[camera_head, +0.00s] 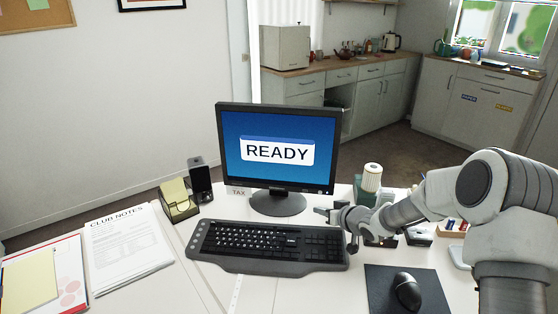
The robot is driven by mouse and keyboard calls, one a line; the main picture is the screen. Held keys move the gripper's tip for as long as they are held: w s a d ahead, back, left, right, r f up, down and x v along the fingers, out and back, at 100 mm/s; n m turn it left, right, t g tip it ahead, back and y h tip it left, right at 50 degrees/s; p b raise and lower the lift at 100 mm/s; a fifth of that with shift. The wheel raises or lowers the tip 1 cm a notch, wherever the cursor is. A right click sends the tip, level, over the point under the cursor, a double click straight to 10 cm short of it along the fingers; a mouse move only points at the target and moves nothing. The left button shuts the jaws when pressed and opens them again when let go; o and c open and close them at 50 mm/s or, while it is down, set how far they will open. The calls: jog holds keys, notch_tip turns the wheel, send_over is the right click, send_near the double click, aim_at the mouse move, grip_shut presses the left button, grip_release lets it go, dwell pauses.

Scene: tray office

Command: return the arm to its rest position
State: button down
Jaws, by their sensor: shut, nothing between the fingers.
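My arm reaches in from the right side of the head view, bent at its elbow. My gripper (338,220) is at the arm's left end, just above the right end of the black keyboard (262,247) and in front of the monitor (278,148). Its fingers are small and dark here, closed, with nothing seen held between them. The monitor reads READY on a blue screen. Whether the gripper touches the keyboard cannot be told from this view.
A black mouse (407,291) lies on a dark pad (377,298) below the forearm. A white-topped container (371,179) stands behind the wrist. A speaker (200,181), a note holder (178,201) and papers (128,249) are on the left. Kitchen counters stand beyond the desk.

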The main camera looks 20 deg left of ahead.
jog(key=s+d+r+m+h, duration=0.1)
jog(key=s+d+r+h, duration=0.2)
jog(key=d+r, duration=0.45)
jog(key=s+d+r+m+t+h, duration=0.1)
jog(key=s+d+r+m+h, duration=0.2)
jog(key=d+r, duration=0.4)
jog(key=s+d+r+h, duration=0.3)
jog(key=s+d+r, duration=0.15)
jog(key=d, duration=0.35)
jog(key=s+d+r+m+g, duration=0.2)
jog(key=s+d, duration=0.2)
jog(key=s, duration=1)
jog(key=s+d+r+m+g, duration=0.15)
jog(key=s+d, duration=0.25)
jog(key=s, duration=0.9)
notch_tip(320, 180, up, 14)
jog(key=p, duration=1.4)
jog(key=shift+s+f+h, duration=0.25)
jog(key=shift+s+h, duration=0.05)
jog(key=shift+s, duration=0.1)
jog(key=shift+a, duration=0.3)
